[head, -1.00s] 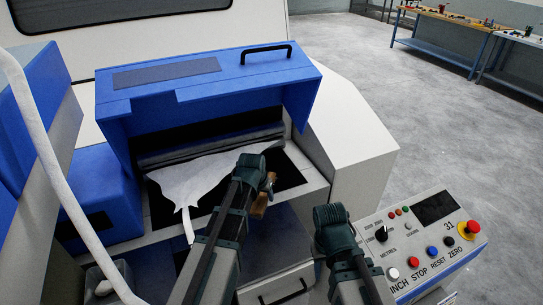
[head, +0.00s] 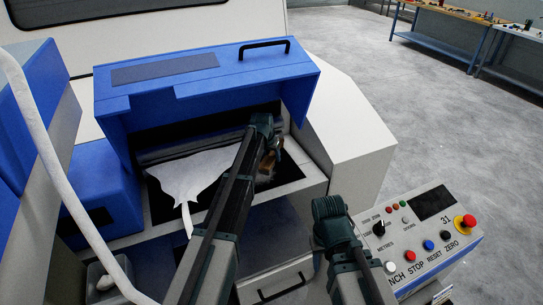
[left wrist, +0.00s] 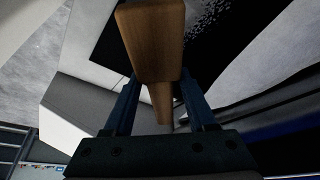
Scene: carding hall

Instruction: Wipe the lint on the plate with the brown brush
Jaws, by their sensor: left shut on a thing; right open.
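The brown brush (head: 267,163) is upright in my left gripper (head: 270,152), over the right part of the black plate (head: 291,172). In the left wrist view its wooden handle (left wrist: 153,45) sits between the two fingers (left wrist: 160,105). The bristles are hidden, so I cannot tell whether they touch the plate. Pale lint specks (left wrist: 204,18) lie on the black surface beyond the handle. My right gripper (head: 330,215) is open, left of the control panel and away from the plate; its fingertips are mostly hidden.
A white fibre web (head: 195,175) spreads left of the brush and narrows into a hanging strand. The raised blue cover (head: 210,75) is close behind my left arm. The control panel (head: 420,240) with its buttons stands at the right. Open floor lies beyond.

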